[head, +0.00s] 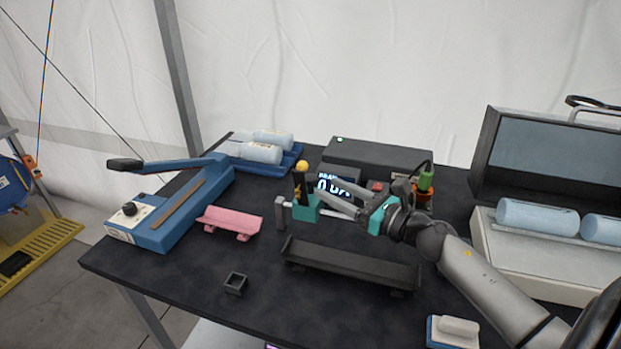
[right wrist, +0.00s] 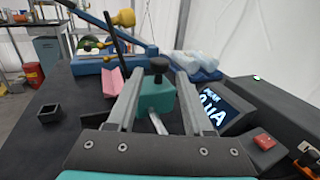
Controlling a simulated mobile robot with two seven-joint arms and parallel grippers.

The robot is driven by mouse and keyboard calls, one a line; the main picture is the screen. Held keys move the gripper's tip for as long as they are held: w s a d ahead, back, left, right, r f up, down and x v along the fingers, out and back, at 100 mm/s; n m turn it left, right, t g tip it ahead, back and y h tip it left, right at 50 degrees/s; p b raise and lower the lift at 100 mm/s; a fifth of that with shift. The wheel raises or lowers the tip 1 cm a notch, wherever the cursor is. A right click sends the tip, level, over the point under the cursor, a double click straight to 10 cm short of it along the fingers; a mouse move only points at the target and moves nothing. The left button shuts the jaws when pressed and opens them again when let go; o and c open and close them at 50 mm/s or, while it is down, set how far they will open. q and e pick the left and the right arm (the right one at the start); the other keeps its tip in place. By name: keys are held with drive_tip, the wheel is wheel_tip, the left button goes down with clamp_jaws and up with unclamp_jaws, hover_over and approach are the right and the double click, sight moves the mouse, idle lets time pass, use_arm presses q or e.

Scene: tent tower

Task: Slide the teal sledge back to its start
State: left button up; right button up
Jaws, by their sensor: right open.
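The teal sledge (head: 306,212) sits on a pale rail near the middle of the table, close to a grey end post (head: 280,214) at the rail's left end. In the right wrist view the teal sledge (right wrist: 156,97) carries a black knob (right wrist: 160,65) on top. My right gripper (head: 328,202) reaches in from the right and is open. In the wrist view its two fingers lie on either side of the sledge; I cannot tell whether they touch it. My left gripper is not in view.
An upright black lever with a yellow ball (head: 302,166) stands beside the sledge. A display box (head: 340,184) is behind. A dark tray (head: 350,264) lies in front, a pink tray (head: 230,219) and blue sealer (head: 170,212) left. The table's front left is mostly clear.

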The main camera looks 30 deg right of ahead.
sight(316, 182)
drive_tip(key=shift+x, duration=3.35)
drive_tip(key=shift+f, duration=0.1)
drive_tip(key=shift+c, duration=0.3)
clamp_jaws()
